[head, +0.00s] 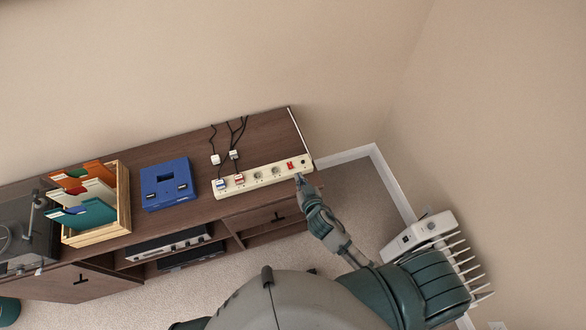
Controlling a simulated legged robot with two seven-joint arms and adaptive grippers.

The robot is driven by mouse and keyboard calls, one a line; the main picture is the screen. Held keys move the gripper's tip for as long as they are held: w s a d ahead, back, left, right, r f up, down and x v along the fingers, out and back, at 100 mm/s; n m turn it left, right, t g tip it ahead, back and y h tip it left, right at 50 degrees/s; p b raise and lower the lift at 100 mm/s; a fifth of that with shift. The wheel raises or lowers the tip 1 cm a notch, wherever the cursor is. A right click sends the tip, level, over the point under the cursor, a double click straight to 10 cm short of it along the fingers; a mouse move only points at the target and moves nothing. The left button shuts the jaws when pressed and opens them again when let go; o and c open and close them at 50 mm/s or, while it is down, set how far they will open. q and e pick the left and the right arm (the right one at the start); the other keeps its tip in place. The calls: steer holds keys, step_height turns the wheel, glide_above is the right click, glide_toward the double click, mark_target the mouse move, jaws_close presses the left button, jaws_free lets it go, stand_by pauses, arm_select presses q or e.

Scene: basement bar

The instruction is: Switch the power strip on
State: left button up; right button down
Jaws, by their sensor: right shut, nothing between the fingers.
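A cream power strip (262,176) lies along the front edge of a dark wooden cabinet top. It has several sockets, with plugs in those at its left end, and a small red switch (290,165) near its right end. My right gripper (299,180) is shut and empty. Its tip is at the front edge of the strip, just below the red switch in the view; whether it touches the strip I cannot tell. The switch is not covered. Whether the switch is lit or pressed is too small to tell. My left gripper is not in view.
Black cords with white plugs (216,160) run behind the strip. A blue box-shaped device (167,184) and a wooden crate of records (124,198) stand left on the cabinet (268,132). A white radiator (417,233) stands on the floor at right.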

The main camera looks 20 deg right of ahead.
glide_above(293, 172)
steer(key=w, duration=0.1)
step_height(293, 172, down, 4)
steer(key=shift+r, duration=0.1)
steer(key=f, duration=0.2)
steer(key=shift+s+a+f, duration=0.15)
steer(key=shift+s+f, duration=0.2)
steer(key=shift+f, duration=0.05)
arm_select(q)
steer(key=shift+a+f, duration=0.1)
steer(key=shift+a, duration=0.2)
arm_select(e)
steer(key=shift+s+a+f, duration=0.15)
steer(key=shift+f, duration=0.4)
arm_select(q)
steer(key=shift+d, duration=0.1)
arm_select(e)
steer(key=shift+d+f, duration=0.1)
steer(key=shift+d, duration=0.1)
